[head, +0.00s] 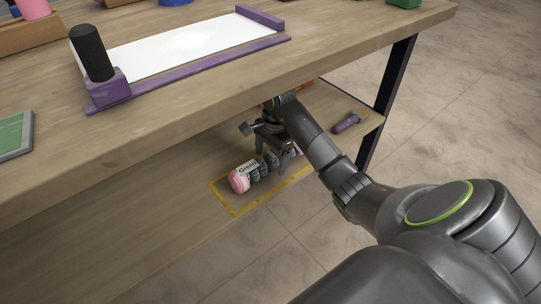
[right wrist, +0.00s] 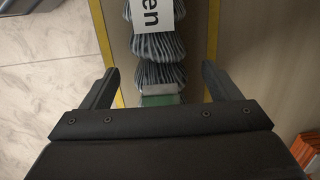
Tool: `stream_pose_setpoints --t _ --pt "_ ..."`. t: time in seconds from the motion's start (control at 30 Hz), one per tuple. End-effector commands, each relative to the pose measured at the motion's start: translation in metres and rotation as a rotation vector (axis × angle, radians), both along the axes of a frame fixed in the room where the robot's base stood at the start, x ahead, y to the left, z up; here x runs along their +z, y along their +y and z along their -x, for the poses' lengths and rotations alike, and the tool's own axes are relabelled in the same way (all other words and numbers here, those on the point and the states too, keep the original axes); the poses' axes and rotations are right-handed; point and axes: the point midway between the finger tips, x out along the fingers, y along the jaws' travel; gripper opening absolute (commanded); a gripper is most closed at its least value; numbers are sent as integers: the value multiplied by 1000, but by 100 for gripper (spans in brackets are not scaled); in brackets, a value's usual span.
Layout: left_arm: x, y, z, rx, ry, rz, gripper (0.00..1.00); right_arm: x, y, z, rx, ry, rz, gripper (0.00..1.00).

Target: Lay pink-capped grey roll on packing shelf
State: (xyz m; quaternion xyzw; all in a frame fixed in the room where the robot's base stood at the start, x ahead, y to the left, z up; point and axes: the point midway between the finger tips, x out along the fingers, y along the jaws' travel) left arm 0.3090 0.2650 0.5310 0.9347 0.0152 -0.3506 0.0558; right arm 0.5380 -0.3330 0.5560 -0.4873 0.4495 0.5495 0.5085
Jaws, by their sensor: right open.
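The pink-capped grey roll (head: 243,178) lies on the lower shelf (head: 150,235), inside a yellow outlined rectangle (head: 262,199). Its pink end points to the lower left in the head view, and a white label with dark lettering is on it. My right gripper (head: 270,157) is low over the roll's far part and hides some of it. In the right wrist view the pleated grey roll (right wrist: 158,47) runs up between the two spread fingers (right wrist: 160,82), with a gap on each side. The left gripper is not in view.
A purple object (head: 347,122) lies farther right on the lower shelf. The tabletop (head: 190,95) overhangs the shelf, with a dark table leg (head: 386,90) at right. An orange item (right wrist: 308,148) sits beside my right gripper. The shelf's near left part is clear.

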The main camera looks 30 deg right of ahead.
Motion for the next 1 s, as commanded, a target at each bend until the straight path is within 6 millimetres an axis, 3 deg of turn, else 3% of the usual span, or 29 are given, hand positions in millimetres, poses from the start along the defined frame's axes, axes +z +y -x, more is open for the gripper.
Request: stream_pose_setpoints --t 0.33,0.8,1.0 --pt "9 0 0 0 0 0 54 9 -1 0 -1 2 0 83" --pt "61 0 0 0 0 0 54 64 -7 -1 0 1 0 83" --pt "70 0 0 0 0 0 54 75 -9 -1 0 1 -1 83"
